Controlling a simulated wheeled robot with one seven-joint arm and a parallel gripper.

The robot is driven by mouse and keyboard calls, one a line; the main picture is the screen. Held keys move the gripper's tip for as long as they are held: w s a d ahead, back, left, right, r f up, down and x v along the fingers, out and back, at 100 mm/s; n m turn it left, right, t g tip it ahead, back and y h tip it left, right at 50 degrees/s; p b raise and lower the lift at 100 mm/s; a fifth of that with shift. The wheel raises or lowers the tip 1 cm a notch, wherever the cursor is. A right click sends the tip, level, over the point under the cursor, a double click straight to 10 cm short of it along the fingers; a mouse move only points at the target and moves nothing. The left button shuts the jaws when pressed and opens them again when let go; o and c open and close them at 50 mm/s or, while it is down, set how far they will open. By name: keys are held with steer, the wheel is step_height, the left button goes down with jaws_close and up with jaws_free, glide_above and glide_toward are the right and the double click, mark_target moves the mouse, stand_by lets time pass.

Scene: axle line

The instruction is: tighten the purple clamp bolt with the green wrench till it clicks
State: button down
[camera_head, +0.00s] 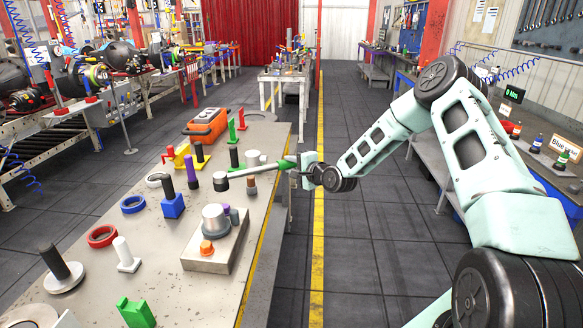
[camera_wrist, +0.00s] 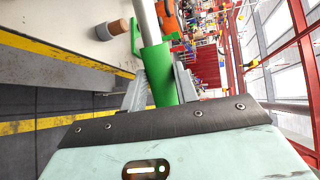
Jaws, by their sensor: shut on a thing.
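My gripper (camera_head: 303,170) is shut on the green handle of the wrench (camera_head: 281,164), over the right edge of the workbench. The wrench's silver shaft points left, and its dark socket end (camera_head: 221,182) is in the air over the bench. The purple clamp bolt (camera_head: 226,209) stands on a metal block fixture (camera_head: 208,262), beside a large grey cylinder. The socket end shows just above the bolt in the picture, apart from it. In the wrist view the green handle (camera_wrist: 160,76) is between the two fingers; the socket end and bolt are out of that view.
The fixture also bears an orange knob (camera_head: 206,248) and a grey part. Around it stand a blue block with a dark post (camera_head: 173,206), a white post (camera_head: 125,256), rings and a green stand (camera_head: 136,313). An orange case (camera_head: 206,126) lies behind. The aisle right of the bench is clear.

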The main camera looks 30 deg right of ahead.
steer(key=shift+f+b, duration=2.1)
steer(key=shift+f, duration=0.7)
steer(key=shift+f+b, duration=0.35)
steer(key=shift+b, duration=0.1)
steer(key=shift+f+b, duration=1.15)
steer(key=shift+f, duration=0.05)
steer(key=s+m+h, duration=0.1)
steer(key=s+a+h+p, duration=0.1)
steer(key=s, duration=0.1)
steer(key=s+m+h, duration=0.1)
steer(key=s, duration=0.1)
steer(key=shift+a+r+m, duration=0.1)
steer(key=shift+a+m, duration=0.2)
steer(key=shift+w+h, duration=0.1)
steer(key=shift+h, duration=0.2)
